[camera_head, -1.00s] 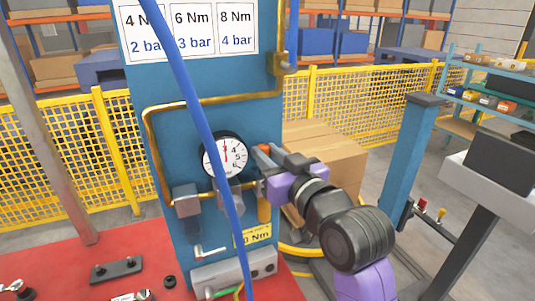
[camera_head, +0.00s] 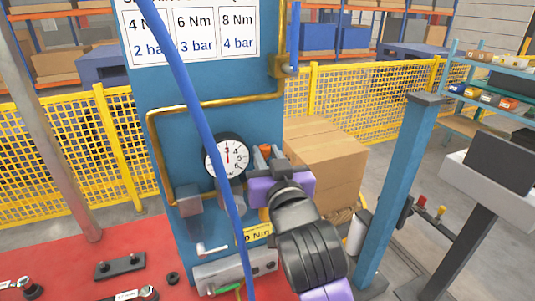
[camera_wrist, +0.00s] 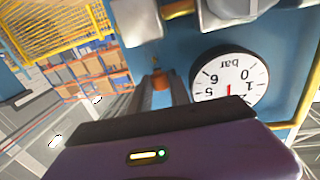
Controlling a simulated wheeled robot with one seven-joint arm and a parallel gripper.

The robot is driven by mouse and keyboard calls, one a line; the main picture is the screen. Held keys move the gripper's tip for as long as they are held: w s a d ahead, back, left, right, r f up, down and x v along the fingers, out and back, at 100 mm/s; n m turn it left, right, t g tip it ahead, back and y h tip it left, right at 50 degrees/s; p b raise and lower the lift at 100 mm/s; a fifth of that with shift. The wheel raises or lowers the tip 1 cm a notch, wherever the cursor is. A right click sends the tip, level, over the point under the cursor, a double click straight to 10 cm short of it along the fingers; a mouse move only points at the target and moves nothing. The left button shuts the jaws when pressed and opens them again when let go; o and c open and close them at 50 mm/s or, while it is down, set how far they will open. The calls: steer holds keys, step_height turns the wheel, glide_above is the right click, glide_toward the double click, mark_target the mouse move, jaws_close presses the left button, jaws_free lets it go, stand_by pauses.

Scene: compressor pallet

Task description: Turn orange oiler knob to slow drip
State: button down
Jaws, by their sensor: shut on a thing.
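The orange oiler knob (camera_head: 265,149) sits on the blue panel (camera_head: 205,130), just right of the pressure gauge (camera_head: 227,156). My gripper (camera_head: 267,160) is at the knob, with its dark fingers on either side of it. In the wrist view the orange knob (camera_wrist: 161,80) shows between the two finger ends of my gripper (camera_wrist: 163,92), which is shut on it. The gauge (camera_wrist: 228,80) appears upside down beside the fingers there. My wrist hides the oiler body below the knob in the head view.
A blue hose (camera_head: 196,110) hangs in front of the panel and passes by the gauge. A brass pipe (camera_head: 215,103) runs across the panel. A cardboard box (camera_head: 330,160) and a blue post (camera_head: 402,170) stand to the right. The red surface (camera_head: 130,250) is at lower left.

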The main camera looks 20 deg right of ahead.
steer(key=c, duration=1.3)
jaws_free()
steer(key=shift+o, duration=0.5)
steer(key=shift+a, duration=0.1)
steer(key=shift+n+y, duration=0.4)
steer(key=shift+y, duration=0.4)
